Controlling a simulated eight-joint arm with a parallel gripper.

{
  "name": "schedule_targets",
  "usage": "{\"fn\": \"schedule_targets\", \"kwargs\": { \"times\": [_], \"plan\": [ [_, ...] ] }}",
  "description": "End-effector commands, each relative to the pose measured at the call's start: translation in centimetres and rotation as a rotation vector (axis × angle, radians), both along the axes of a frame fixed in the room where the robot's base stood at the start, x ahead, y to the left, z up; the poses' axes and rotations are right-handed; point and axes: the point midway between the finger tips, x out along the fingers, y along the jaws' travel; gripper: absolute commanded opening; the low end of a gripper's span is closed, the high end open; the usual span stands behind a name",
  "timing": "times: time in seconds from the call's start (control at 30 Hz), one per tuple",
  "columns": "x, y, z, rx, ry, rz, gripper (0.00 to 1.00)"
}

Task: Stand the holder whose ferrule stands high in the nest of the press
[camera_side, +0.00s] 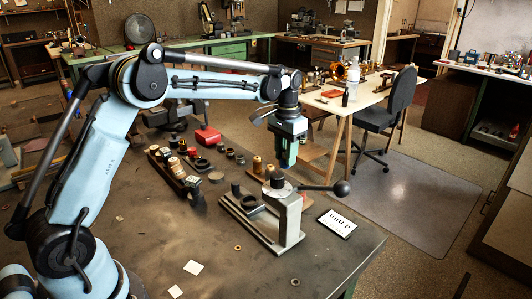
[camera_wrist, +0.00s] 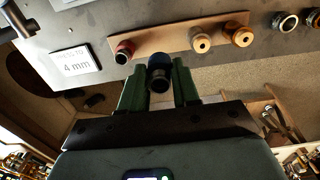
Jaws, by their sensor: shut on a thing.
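My gripper (camera_side: 287,160) hangs above the far side of the press, over a wooden board. In the wrist view my gripper (camera_wrist: 158,75) has its green fingers shut on a dark holder (camera_wrist: 159,77) with a rounded, bluish-black body. How high the ferrule stands in it cannot be told. The press (camera_side: 290,221) is a grey metal frame on the bench, with a lever ending in a black ball. The held holder is apart from the press.
The wooden board (camera_wrist: 165,37) carries a red-topped holder (camera_wrist: 124,52) and brass ones (camera_wrist: 201,42). A white card (camera_side: 337,223) marked 4 mm in the wrist view lies right of the press. A rack of several parts (camera_side: 174,170) stands left. The front bench is mostly clear.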

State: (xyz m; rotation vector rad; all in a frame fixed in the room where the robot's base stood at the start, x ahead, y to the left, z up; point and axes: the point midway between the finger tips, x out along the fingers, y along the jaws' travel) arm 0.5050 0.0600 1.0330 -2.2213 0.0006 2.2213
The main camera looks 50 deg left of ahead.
Motion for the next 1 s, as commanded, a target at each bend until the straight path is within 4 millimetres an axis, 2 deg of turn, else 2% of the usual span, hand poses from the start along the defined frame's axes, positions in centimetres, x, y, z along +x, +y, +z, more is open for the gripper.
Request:
{"fn": "schedule_targets", "kwargs": {
  "times": [0.37, 0.57, 0.8, 1.0],
  "plan": [
    [-0.6, 0.0, 0.2, 0.0, 0.0, 0.0, 0.0],
    [-3.8, 0.2, 1.0, 0.0, 0.0, 0.001, 0.0],
    [-9.0, 0.1, 1.4, 0.0, 0.0, 0.001, 0.0],
    [-11.8, 0.0, 1.3, 0.0, 0.0, 0.0, 0.0]
  ]
}}
